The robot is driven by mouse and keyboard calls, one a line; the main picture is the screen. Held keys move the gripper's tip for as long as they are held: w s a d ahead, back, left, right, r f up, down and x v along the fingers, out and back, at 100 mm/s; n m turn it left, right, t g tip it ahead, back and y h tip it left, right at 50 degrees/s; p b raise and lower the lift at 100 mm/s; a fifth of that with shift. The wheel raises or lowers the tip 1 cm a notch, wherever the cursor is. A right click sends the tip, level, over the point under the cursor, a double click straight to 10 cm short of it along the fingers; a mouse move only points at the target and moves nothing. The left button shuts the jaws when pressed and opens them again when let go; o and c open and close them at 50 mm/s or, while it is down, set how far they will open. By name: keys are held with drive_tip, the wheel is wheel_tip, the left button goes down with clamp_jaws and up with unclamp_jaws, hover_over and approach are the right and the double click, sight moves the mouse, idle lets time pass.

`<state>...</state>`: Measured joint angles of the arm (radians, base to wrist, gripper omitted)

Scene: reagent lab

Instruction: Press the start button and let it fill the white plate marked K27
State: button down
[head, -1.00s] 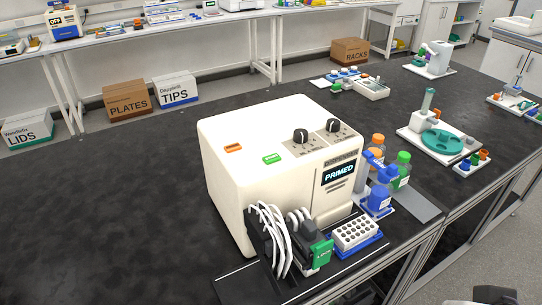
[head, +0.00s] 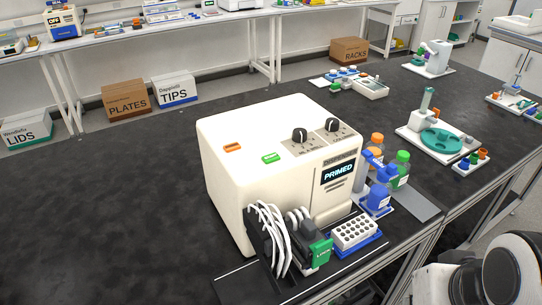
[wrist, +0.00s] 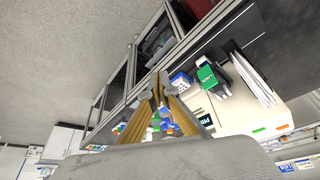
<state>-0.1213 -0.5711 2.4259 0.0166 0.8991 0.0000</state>
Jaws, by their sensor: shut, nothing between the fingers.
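The cream dispenser (head: 230,195) stands on the black bench and its display (head: 338,172) reads PRIMED. A green button (head: 271,158) and an orange button (head: 233,147) sit on its top; their lettering is too small to read. The white plate (head: 355,229) lies in a blue holder (head: 367,247) at the dispenser's front. No K27 mark is legible. My gripper (wrist: 160,84) is shut and empty in the wrist view, clear of the dispenser, which shows tilted beyond it. In the head view only my arm shows, at lower right.
White tubes (head: 270,235) and a green lock part (head: 321,252) are beside the plate. Bottles with orange, green and blue caps, including a green-capped one (head: 401,170), stand to the dispenser's right. Two black knobs (head: 300,135) are on its top. The bench left of it is clear.

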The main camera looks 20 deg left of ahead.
drive_tip(key=w+a+r+y, duration=0.2)
drive_tip(key=w+a+r, duration=0.1)
drive_tip(key=w+a, duration=0.7)
wheel_tip(320, 180, up, 8)
drive_tip(key=r+y, duration=0.1)
drive_tip(key=y, duration=0.3)
hover_over(273, 158)
drive_tip(key=s+d, duration=0.1)
drive_tip(key=d, duration=0.1)
drive_tip(key=shift+s+a+f+t, duration=0.15)
drive_tip(key=shift+a+f+t, duration=0.1)
drive_tip(key=shift+t, duration=0.05)
drive_tip(key=shift+t+y, duration=0.3)
drive_tip(key=shift+t, duration=0.1)
drive_tip(key=r, duration=0.1)
drive_tip(key=w+a+r, duration=0.1)
drive_tip(key=r, duration=0.1)
drive_tip(key=shift+w+a+r, duration=0.15)
drive_tip(key=shift+a+r, duration=0.1)
drive_tip(key=shift+r, duration=0.15)
drive_tip(key=shift+f, duration=0.2)
drive_tip(key=shift+f, duration=4.25)
